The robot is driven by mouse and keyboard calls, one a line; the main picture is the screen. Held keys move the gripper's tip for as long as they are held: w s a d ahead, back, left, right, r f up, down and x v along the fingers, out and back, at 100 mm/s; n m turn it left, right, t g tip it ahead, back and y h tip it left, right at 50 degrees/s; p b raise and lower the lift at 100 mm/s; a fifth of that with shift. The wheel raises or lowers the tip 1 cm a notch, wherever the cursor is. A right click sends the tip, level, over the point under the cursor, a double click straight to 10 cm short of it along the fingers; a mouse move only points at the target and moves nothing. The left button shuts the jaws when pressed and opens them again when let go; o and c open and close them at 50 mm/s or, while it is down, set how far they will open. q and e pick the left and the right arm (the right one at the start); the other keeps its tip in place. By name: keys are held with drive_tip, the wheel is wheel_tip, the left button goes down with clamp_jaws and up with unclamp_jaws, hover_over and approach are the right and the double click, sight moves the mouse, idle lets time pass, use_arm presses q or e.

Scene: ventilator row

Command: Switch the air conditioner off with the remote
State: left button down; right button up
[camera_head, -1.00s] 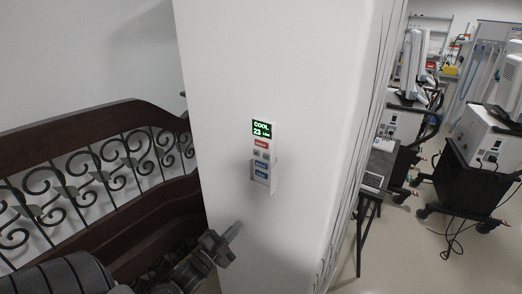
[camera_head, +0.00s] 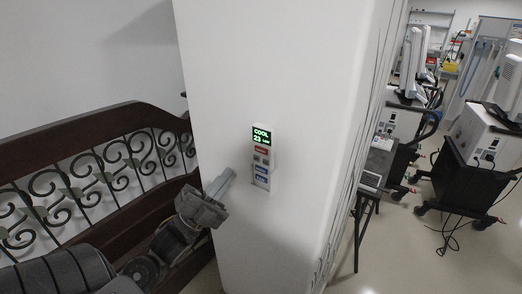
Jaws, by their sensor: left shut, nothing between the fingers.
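The remote (camera_head: 262,157) is a slim white unit mounted upright on the white pillar. Its green-lit screen (camera_head: 261,136) reads COOL and 23, with smaller text beside the number. Below the screen are a red button (camera_head: 261,150), small grey buttons and blue buttons (camera_head: 261,174). My left gripper (camera_head: 229,175) is shut and empty, to the left of the remote at about the height of its lower buttons. Its fingertips point up and right, apart from the remote in the picture. My right gripper is not in view. The air conditioner itself does not show.
The white pillar (camera_head: 280,60) fills the middle. A dark wooden railing with iron scrolls (camera_head: 75,190) is at the left, close to my left arm. Ventilator carts (camera_head: 470,180) stand at the right on a pale floor, and a small dark stand (camera_head: 368,205) is beside the pillar.

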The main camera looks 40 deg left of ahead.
use_arm(q)
drive_tip(key=w, duration=0.9)
drive_tip(key=shift+w+a, duration=0.1)
idle(2.2)
drive_tip(key=shift+w, duration=0.3)
drive_tip(key=shift+w+b, duration=0.3)
idle(0.6)
drive_tip(key=shift+s, duration=3.3)
